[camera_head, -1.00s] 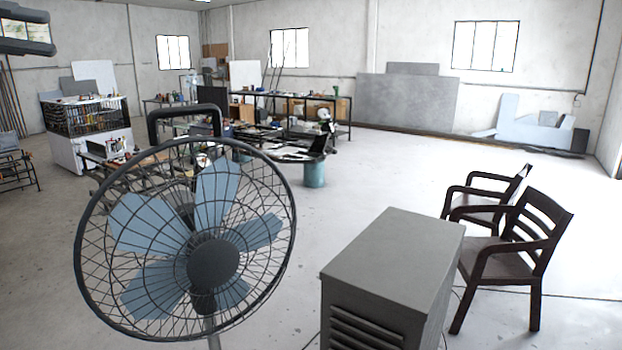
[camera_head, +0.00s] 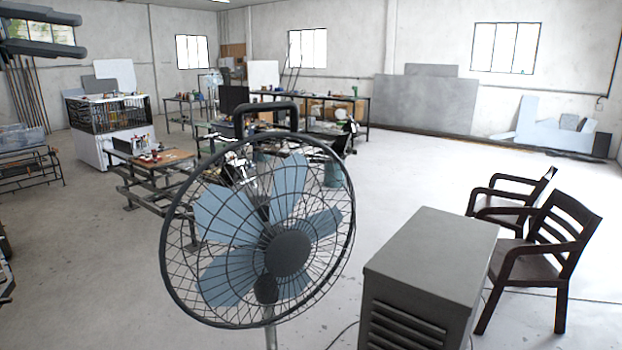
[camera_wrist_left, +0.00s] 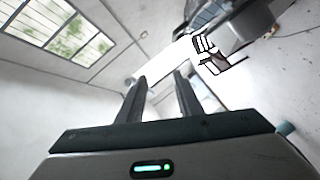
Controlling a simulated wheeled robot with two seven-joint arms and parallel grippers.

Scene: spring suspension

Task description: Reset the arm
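My left gripper (camera_head: 76,35) shows at the top left corner of the head view as two dark parallel fingers, one above the other with a gap between them. The left wrist view shows the same gripper (camera_wrist_left: 160,76) with its two fingers apart and nothing between them. It is held up in the air, clear of any surface. My right gripper is in neither view.
A blue-bladed caged fan (camera_head: 258,230) stands close in front. A grey cabinet (camera_head: 432,255) is to its right, then dark wooden chairs (camera_head: 540,245). A workbench (camera_head: 155,160) and white cage cabinet (camera_head: 108,130) stand behind left. Open floor (camera_head: 420,170) lies in the middle.

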